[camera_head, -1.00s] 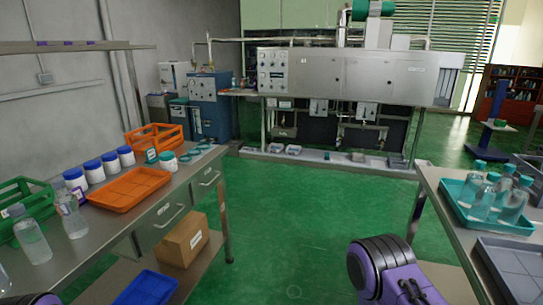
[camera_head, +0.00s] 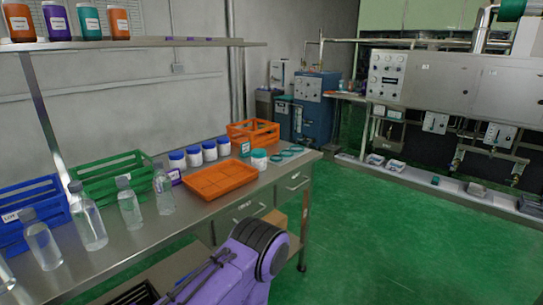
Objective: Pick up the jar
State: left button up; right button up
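Several jars are in view, and I cannot tell which one the task means. A white jar with a teal lid (camera_head: 259,161) stands upright on the metal bench, just right of the orange tray (camera_head: 221,181). A row of white jars with blue lids (camera_head: 194,156) stands behind that tray. Orange, purple and teal jars with white lids (camera_head: 56,22) stand on the upper shelf. A purple arm link of mine shows at the bottom middle, in front of the bench. Neither gripper is in view, and no jar is being touched in what I see.
Clear bottles (camera_head: 91,226) stand along the bench's left part, before a green crate (camera_head: 112,178) and a blue crate (camera_head: 28,214). An orange crate (camera_head: 252,132) is at the back. Loose teal lids (camera_head: 286,154) lie near the bench end. Green floor (camera_head: 390,235) is clear at right.

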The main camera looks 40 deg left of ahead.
aim_at(259, 157)
jog(key=i, duration=1.25)
jog(key=u, duration=2.2)
